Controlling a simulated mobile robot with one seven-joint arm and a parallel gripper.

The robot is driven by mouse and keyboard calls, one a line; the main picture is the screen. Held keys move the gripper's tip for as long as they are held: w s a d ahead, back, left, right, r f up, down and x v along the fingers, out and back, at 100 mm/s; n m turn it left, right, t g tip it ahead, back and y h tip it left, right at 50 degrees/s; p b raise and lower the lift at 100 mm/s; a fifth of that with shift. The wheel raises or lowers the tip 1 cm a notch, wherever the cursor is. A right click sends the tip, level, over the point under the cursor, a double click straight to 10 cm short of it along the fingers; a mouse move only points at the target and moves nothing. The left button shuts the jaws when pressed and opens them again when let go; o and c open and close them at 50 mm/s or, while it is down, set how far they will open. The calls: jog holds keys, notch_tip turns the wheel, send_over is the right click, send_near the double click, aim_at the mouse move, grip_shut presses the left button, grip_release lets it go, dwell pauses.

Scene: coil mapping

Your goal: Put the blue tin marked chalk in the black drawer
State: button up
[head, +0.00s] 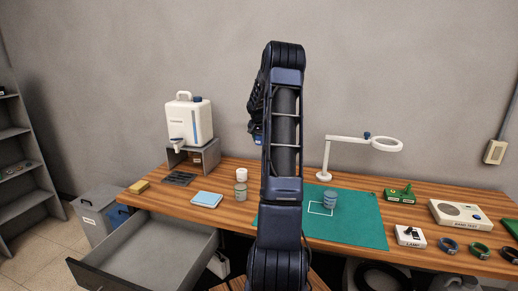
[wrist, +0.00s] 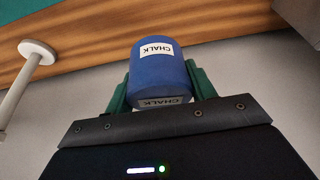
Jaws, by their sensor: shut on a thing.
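In the wrist view the blue tin (wrist: 155,70) shows white labels reading CHALK. My gripper (wrist: 160,85) is shut on it, with one green finger on each side. In the head view my arm hides most of the gripper; a small blue patch, probably the tin (head: 257,139), shows at the arm's left edge, above the table. The drawer (head: 150,250) stands pulled out at the lower left, with a black front (head: 100,277) and grey inside. The visible part of its inside looks empty. The tin is apart from the drawer.
A green mat (head: 360,230) bears a blue-grey tin (head: 330,200). A magnifier lamp (head: 326,155) stands behind it.

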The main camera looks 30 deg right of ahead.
aim_at(135, 281)
jog(key=shift+r, duration=0.5)
